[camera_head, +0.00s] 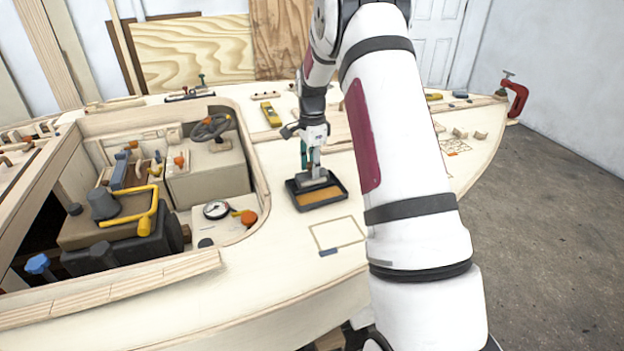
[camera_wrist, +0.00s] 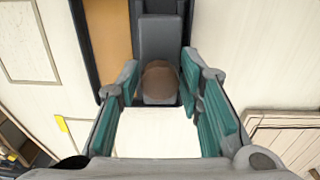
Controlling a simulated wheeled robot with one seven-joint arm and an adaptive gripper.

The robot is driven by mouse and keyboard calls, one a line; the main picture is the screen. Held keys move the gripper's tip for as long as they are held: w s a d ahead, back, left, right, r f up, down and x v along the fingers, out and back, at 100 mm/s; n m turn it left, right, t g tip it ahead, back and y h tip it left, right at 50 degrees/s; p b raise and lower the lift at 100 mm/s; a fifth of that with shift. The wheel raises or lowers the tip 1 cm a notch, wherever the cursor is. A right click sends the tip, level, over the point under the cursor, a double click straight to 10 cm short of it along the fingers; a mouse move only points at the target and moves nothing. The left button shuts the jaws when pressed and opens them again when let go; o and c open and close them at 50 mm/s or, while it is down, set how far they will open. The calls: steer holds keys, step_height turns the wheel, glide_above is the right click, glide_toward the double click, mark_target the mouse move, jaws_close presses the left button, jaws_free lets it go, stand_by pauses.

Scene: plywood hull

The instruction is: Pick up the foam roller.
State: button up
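The foam roller (camera_wrist: 160,38) looks like a dark grey bar with a rounded brown end. It lies at the edge of a black tray (camera_wrist: 89,45) that holds an amber layer. In the head view the tray (camera_head: 333,203) sits on the pale plywood deck, with a grey piece (camera_head: 318,180) at its back edge under my gripper. My gripper (camera_wrist: 160,82) points down in the wrist view, its green-padded fingers apart on either side of the roller's brown end. No firm contact shows. In the head view my gripper (camera_head: 311,165) is small and partly hidden.
A drawn rectangle (camera_head: 337,234) lies on the deck in front of the tray. To the left is a cockpit opening with a steering wheel (camera_head: 211,127), a gauge (camera_head: 216,209) and a yellow handle (camera_head: 142,222). A yellow tool (camera_head: 270,114) lies behind; a red clamp (camera_head: 517,98) grips the far right edge.

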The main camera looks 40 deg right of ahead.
jaws_close()
steer(key=shift+r, duration=0.15)
steer(key=shift+r, duration=0.55)
steer(key=shift+s+a+r, duration=0.1)
steer(key=shift+s+r, duration=0.1)
steer(key=shift+r, duration=0.4)
steer(key=shift+s+r, duration=0.15)
steer(key=shift+r, duration=0.4)
steer(key=s+a+r, duration=0.1)
steer(key=s+a, duration=0.3)
steer(key=s, duration=1)
steer(key=shift+s+r, duration=0.15)
steer(key=shift+s, duration=0.15)
steer(key=shift+a, duration=0.1)
steer(key=shift+c, duration=1.5)
jaws_free()
steer(key=shift+c, duration=0.9)
